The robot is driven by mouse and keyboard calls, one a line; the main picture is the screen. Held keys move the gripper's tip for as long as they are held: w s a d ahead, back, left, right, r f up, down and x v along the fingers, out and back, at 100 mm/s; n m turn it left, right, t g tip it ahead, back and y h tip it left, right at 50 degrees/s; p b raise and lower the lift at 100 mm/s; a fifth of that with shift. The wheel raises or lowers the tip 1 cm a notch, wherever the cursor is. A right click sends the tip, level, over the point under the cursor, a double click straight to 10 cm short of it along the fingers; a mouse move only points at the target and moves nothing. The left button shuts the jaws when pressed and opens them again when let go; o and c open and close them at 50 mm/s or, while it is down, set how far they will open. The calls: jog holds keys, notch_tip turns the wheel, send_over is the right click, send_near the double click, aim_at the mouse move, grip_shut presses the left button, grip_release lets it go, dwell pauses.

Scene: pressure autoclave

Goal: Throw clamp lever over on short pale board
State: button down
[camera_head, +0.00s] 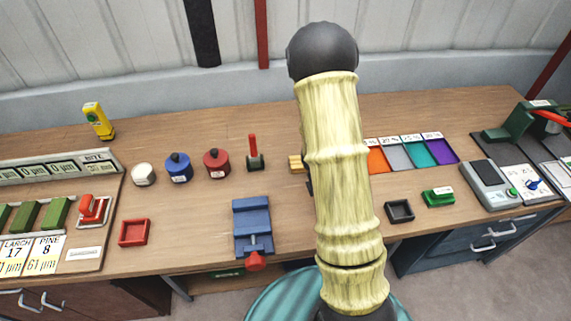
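A red lever (253,145) stands upright on a small dark base in the middle of the bench. A small pale yellowish block (296,163) lies to its right, partly hidden behind my arm; I cannot tell whether it is the short pale board. A red clamp-like piece (94,208) sits on a pale plate at the left, beside several green blocks (52,213). My arm rises through the middle of the view, and my gripper does not show. I cannot tell which red piece is the clamp lever.
A blue vise (252,222) stands at the bench front, with a red tray (134,232) to its left. Blue (178,168) and red (217,163) round pots stand behind. Coloured bins (395,157), a dark tray (399,211) and a grey device (491,183) lie right of my arm.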

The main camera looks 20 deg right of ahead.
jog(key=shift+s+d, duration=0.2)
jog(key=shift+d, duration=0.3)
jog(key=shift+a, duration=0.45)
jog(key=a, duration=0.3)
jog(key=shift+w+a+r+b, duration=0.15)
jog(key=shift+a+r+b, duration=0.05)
jog(key=shift+b, duration=0.1)
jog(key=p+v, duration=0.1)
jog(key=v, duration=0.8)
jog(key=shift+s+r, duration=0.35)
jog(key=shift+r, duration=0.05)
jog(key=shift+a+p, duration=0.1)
jog(key=shift+p, duration=0.2)
